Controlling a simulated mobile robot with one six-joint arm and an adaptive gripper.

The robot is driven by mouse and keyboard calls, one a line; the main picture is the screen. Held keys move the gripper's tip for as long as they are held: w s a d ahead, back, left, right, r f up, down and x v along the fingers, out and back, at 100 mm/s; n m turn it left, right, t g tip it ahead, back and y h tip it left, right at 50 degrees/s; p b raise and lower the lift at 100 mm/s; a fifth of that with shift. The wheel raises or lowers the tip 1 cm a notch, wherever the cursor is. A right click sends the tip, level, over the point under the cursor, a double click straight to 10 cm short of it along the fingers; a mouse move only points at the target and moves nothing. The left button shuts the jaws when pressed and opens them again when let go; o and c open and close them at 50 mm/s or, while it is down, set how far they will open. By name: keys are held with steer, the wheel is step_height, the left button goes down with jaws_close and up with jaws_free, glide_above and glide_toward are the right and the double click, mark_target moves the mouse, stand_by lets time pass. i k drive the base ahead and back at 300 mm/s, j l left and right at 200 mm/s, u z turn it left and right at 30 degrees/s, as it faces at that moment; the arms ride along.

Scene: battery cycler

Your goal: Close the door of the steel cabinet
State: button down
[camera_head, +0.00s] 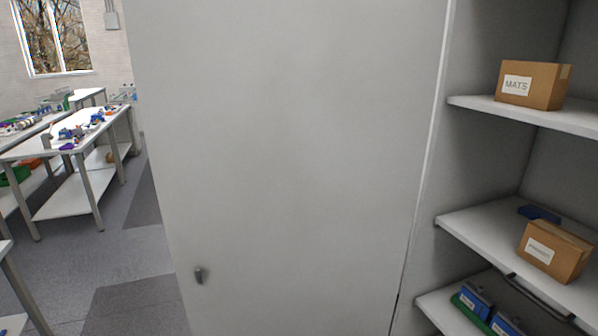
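The steel cabinet's light grey door (290,150) stands open and fills the middle of the head view. The door's right edge meets the cabinet (437,140), whose open inside shows at the right. My gripper is not in view.
Cabinet shelves (465,228) hold a cardboard box labelled MATS (545,87), another labelled box (565,258) and blue items on a green base (468,311). A dark curved bar (540,296) shows below the middle shelf. White workbenches (85,170) stand left; grey floor (80,260) lies between.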

mark_target(287, 141)
steer(key=j+z, duration=0.1)
steer(key=z, duration=1)
steer(key=j+z, duration=0.25)
steer(key=j, duration=0.2)
steer(key=j+z, duration=0.25)
steer(key=j, duration=0.25)
steer(key=k+j+z, duration=0.1)
steer(key=j+z, duration=0.15)
steer(key=j, duration=0.2)
steer(key=k+j+z, duration=0.2)
steer(key=j, duration=0.2)
steer(key=j+z, duration=0.25)
steer(key=j, duration=0.2)
steer(key=k+j+z, duration=0.25)
steer(key=j, duration=0.15)
steer(key=k+j+z, duration=0.25)
steer(key=k+j, duration=0.3)
steer(key=j, duration=0.15)
steer(key=k+j, duration=0.3)
steer(key=j, duration=0.15)
steer(key=k+j, duration=0.3)
steer(key=j, duration=0.2)
steer(key=k+j, duration=0.25)
steer(key=j, duration=0.2)
